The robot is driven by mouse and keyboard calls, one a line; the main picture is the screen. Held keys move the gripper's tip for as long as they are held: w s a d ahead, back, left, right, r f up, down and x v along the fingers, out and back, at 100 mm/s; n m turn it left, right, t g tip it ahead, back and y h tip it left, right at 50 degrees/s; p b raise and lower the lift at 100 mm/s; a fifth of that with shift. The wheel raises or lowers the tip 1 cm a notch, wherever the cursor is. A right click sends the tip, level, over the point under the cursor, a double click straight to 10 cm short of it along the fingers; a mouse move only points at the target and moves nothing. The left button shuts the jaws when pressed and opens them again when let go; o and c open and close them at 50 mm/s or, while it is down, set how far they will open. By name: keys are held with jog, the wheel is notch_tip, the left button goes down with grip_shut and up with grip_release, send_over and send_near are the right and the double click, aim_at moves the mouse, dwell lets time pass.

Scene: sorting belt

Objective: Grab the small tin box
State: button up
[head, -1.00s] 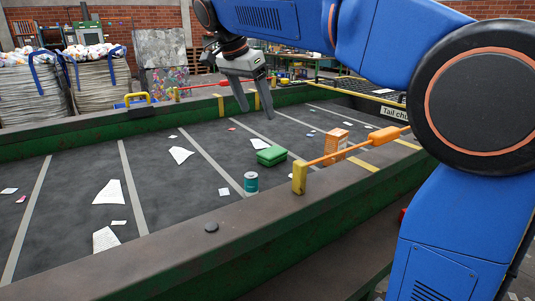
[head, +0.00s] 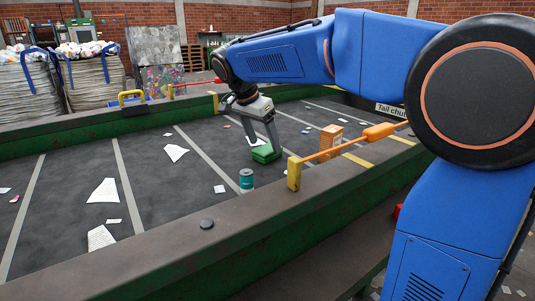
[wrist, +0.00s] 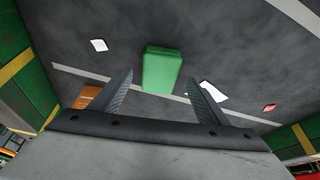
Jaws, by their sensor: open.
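The small tin box is a green box (head: 266,155) lying on the dark belt, a little behind a teal can. My gripper (head: 262,148) points down at it, with its fingers reaching close to the box in the head view. In the wrist view the green box (wrist: 162,66) lies ahead of the gap between my two open fingers (wrist: 161,79), near the middle. Nothing is held. I cannot tell the exact height of the fingertips above the belt.
The teal can (head: 246,180) stands near the front rail. An orange carton (head: 331,139) stands to the right, behind an orange bar (head: 340,147) on a yellow post. Paper scraps (head: 103,190) lie on the belt. Green side walls (head: 60,137) edge it.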

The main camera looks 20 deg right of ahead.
aim_at(266, 148)
jog(key=shift+x, duration=1.65)
jog(key=shift+s, duration=0.1)
jog(key=c, duration=1.2)
